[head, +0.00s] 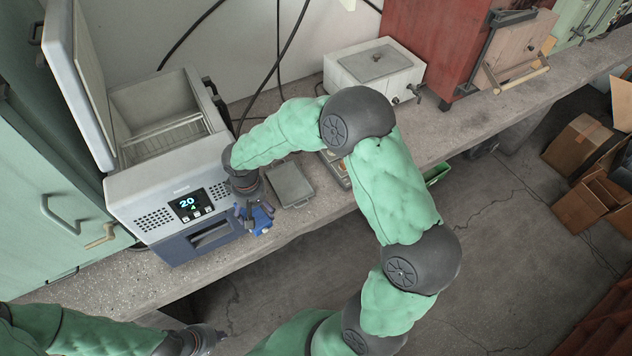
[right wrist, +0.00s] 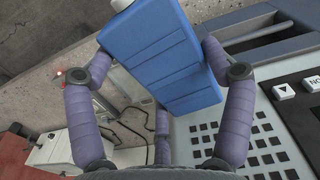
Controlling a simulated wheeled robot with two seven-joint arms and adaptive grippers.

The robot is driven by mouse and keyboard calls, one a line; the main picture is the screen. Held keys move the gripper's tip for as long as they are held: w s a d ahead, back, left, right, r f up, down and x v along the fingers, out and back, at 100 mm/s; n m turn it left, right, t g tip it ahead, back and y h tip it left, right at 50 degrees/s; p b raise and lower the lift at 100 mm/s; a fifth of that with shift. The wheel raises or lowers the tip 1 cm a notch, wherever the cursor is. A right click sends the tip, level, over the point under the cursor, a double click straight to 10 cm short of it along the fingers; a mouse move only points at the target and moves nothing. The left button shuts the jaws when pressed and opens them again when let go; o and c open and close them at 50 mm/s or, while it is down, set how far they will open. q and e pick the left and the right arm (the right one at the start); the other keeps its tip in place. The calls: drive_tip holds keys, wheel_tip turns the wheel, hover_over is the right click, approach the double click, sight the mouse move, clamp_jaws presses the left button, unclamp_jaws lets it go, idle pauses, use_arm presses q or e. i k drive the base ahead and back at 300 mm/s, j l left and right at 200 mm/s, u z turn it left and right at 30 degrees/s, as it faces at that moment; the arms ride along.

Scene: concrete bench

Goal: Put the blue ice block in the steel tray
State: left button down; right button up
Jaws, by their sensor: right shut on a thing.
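The blue ice block (head: 262,222) is held in my right gripper (head: 254,214), in front of the grey cooler near the bench's front edge. In the right wrist view the block (right wrist: 165,62) fills the space between the fingers of my right gripper (right wrist: 160,75), which is shut on it. The steel tray (head: 290,184) lies on the bench just right of the gripper; its visible inside looks empty. The block is beside the tray, not over it. My left gripper (head: 213,338) is low in the head view, away from the bench top, too small to judge.
The cooler (head: 182,232) with its raised lid (head: 80,80) stands left of the tray. My right arm crosses above the bench and partly hides a device (head: 337,170) right of the tray. A white box (head: 374,68) stands behind. Bench between cooler and tray is narrow.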

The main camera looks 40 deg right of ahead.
sight(290, 184)
drive_tip(key=l+z, duration=0.1)
drive_tip(key=z, duration=0.35)
drive_tip(key=i+z, duration=0.1)
drive_tip(key=z, duration=0.35)
drive_tip(key=l+z, duration=0.1)
drive_tip(key=z, duration=0.35)
drive_tip(key=i+z, duration=0.1)
drive_tip(key=z, duration=0.35)
drive_tip(key=i+z, duration=0.1)
drive_tip(key=z, duration=0.25)
drive_tip(key=i+l+z, duration=0.1)
drive_tip(key=z, duration=0.2)
drive_tip(key=i+z, duration=0.15)
drive_tip(key=z, duration=0.2)
drive_tip(key=i+u, duration=0.15)
drive_tip(key=u, duration=0.5)
drive_tip(key=i+u, duration=0.1)
drive_tip(key=u, duration=0.85)
drive_tip(key=i+l+u, duration=0.1)
drive_tip(key=u, duration=0.85)
drive_tip(key=l+u, duration=0.15)
drive_tip(key=u, duration=0.35)
drive_tip(key=l+u, duration=0.1)
drive_tip(key=u, duration=0.35)
drive_tip(key=i, duration=0.05)
